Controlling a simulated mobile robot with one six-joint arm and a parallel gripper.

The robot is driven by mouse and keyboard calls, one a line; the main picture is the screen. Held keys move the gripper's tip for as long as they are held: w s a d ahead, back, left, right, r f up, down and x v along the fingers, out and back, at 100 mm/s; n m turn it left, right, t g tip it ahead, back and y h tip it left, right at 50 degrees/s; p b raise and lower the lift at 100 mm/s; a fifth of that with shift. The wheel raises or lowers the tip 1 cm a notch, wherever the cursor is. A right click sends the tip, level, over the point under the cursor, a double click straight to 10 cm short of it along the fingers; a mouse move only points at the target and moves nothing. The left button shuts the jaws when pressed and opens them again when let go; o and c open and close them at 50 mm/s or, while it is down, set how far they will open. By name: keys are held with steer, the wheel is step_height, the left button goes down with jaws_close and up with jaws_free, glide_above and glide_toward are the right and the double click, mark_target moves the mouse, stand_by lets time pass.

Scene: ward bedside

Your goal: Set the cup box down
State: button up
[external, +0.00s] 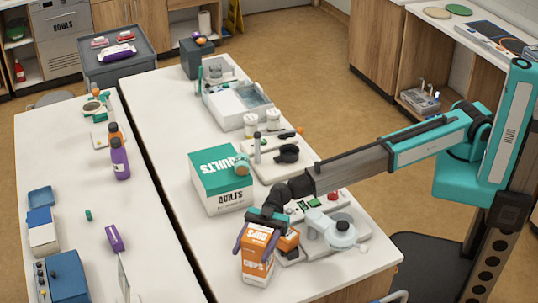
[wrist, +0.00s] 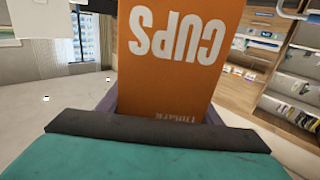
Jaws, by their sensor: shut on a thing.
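The cup box (external: 257,262) is orange and white with "CUPS" on its faces. It stands roughly upright over the front part of the right-hand white table (external: 185,237). My gripper (external: 259,233) is shut on the upper part of the box, with a finger on either side. In the wrist view the orange face of the box (wrist: 180,55) fills the middle, its lettering upside down, and my gripper (wrist: 160,125) is across the bottom. I cannot tell whether the base of the box touches the table.
A green and white box (external: 220,185) stands just behind the cup box. Bare table lies left of the cup box, up to a dark gap between the two tables.

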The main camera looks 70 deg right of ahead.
steer(key=o, duration=1.5)
steer(key=shift+f, duration=0.1)
steer(key=shift+o, duration=0.2)
steer(key=d+b, duration=0.2)
steer(key=d, duration=1)
steer(key=shift+b, duration=0.35)
steer(key=shift+r, duration=0.2)
